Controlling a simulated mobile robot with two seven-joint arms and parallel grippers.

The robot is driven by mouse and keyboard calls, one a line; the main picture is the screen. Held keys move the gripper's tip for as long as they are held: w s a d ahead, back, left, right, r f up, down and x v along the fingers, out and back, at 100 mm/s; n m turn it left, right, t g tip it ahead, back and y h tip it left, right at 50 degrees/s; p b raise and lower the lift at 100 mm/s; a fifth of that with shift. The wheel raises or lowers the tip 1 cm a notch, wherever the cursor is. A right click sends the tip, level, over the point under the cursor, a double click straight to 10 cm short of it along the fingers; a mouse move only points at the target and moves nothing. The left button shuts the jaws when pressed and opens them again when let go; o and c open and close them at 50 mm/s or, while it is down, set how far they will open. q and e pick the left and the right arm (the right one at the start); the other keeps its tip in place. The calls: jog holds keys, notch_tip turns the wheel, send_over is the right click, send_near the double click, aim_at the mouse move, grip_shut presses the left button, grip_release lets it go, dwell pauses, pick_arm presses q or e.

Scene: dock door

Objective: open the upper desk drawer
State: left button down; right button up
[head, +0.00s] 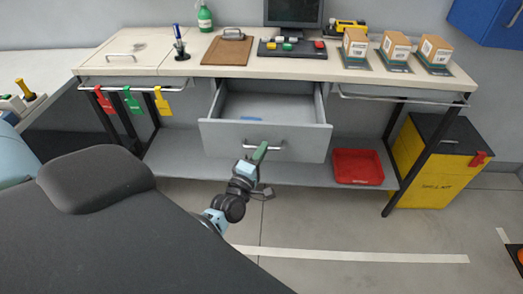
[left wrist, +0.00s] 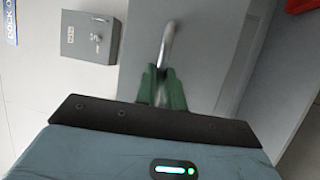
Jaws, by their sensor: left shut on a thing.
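The upper desk drawer (head: 215,137) is grey and stands pulled out from under the desk top, with its inside in view and a small blue thing (head: 250,118) lying in it. Its bar handle (head: 281,145) is on the front panel. My left gripper (head: 260,151) is at the handle, with its green fingers around the bar. In the left wrist view the handle (left wrist: 168,42) runs up from between the green fingers (left wrist: 161,88), which are shut on it. My right gripper is not in view.
The desk top (head: 170,65) holds a clipboard (head: 227,48), a keypad board, a monitor and several boxes. A red tray (head: 357,167) sits on the lower shelf. A yellow cabinet (head: 428,165) stands at the right. The floor before the desk is clear.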

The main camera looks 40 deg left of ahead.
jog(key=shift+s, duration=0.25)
pick_arm(q)
jog(key=c, duration=1.5)
grip_release()
jog(key=v, duration=0.8)
jog(key=shift+b, duration=0.4)
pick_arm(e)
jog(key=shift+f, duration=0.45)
pick_arm(q)
jog(key=shift+w+a, duration=0.1)
